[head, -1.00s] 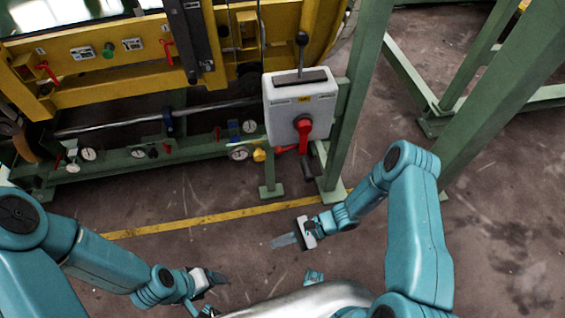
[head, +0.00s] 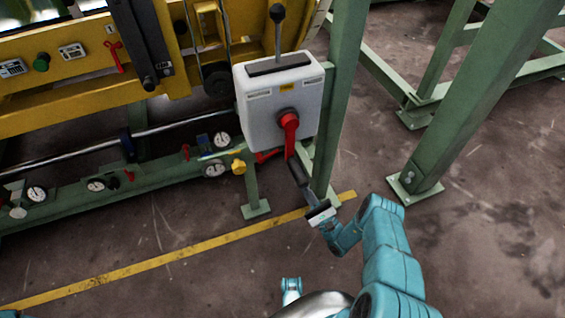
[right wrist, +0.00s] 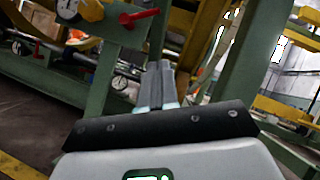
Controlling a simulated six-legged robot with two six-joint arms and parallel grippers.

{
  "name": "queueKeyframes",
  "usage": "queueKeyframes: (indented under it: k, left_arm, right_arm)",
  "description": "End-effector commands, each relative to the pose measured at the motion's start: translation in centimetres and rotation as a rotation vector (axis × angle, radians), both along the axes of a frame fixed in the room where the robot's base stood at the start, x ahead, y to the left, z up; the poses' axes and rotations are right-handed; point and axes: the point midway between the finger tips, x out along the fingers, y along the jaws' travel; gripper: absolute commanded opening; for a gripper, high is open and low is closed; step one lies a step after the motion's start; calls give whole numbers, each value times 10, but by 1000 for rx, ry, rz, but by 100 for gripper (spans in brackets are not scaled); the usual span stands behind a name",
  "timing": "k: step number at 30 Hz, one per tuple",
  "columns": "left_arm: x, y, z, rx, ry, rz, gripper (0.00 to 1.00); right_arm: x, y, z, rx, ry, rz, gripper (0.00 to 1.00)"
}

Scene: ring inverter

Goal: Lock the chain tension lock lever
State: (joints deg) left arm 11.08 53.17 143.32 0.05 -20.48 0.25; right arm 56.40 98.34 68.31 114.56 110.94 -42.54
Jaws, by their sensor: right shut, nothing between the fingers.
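Several red levers show, and I cannot tell which is the chain tension lock lever. A red lever (head: 290,131) hangs down on the front of the grey box. A smaller red lever (head: 268,155) lies at the box's lower edge. Another red lever (head: 115,56) is on the yellow frame. A red lever (right wrist: 140,17) also shows in the right wrist view, beyond my fingertips. My right gripper (head: 305,188) is shut and empty below the box, pointing up toward it. A dark handle shows near its fingers; whether they touch is unclear. My left gripper is out of view.
The grey box (head: 252,110), with a black-knobbed lever (head: 278,30) on top, stands beside a green post (head: 343,80). Gauges (head: 215,168) and a yellow knob (head: 238,166) line the low green beam. Floor right of the post is partly clear.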

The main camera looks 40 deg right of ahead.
Motion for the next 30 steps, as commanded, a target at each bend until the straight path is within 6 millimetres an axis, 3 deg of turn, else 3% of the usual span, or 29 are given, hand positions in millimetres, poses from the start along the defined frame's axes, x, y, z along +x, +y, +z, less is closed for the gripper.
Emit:
queueKeyframes:
  k: [5,18,24,30]
  left_arm:
    - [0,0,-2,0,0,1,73]
    - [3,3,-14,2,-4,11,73]
    - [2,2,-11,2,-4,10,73]
    - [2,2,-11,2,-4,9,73]
  right_arm:
    - [15,3,7,-2,-1,5,0]
    - [97,14,53,0,-2,11,0]
    - [103,25,76,2,0,9,0]
    - [105,28,83,1,1,8,0]
